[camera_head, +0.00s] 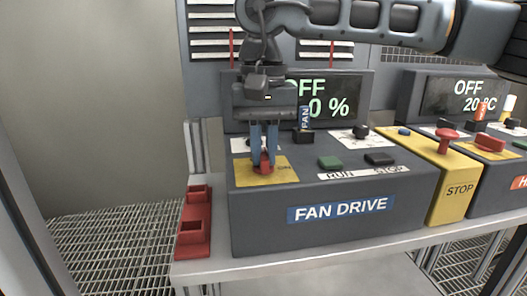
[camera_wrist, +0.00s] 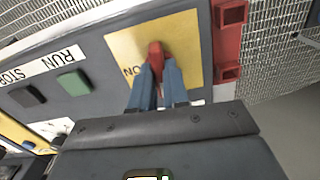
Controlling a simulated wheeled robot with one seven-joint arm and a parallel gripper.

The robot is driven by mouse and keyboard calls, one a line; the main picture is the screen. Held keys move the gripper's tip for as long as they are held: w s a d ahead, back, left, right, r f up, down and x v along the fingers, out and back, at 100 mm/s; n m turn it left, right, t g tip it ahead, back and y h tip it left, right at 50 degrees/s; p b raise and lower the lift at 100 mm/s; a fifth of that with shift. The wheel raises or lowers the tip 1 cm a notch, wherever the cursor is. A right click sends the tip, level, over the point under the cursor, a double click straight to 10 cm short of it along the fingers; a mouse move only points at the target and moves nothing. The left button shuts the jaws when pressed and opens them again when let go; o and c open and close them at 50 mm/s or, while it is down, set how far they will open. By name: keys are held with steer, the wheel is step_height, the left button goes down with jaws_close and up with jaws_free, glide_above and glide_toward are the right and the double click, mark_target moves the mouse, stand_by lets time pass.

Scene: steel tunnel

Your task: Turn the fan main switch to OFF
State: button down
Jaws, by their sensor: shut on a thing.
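The fan main switch is a red knob (camera_head: 264,166) on a yellow plate (camera_head: 282,177) at the left end of the FAN DRIVE box (camera_head: 340,209). My gripper (camera_head: 264,160) points down from above, and its two blue-grey fingers are shut on the red knob. In the wrist view the red knob (camera_wrist: 155,54) shows between the fingertips (camera_wrist: 158,72), with its far end sticking out past them. The word ON is printed on the yellow plate beside the knob; an OFF mark is not visible. The display (camera_head: 330,98) behind reads OFF and 0 %, partly hidden by my gripper.
A green RUN button (camera_head: 330,162) and a black STOP button (camera_head: 379,158) lie right of the switch. A red bracket (camera_head: 194,222) stands left of the box. Open space lies in front.

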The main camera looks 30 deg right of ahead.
mark_target(264, 153)
steer(key=shift+n, duration=0.6)
steer(key=c, duration=1.1)
jaws_free()
steer(key=shift+r, duration=3.95)
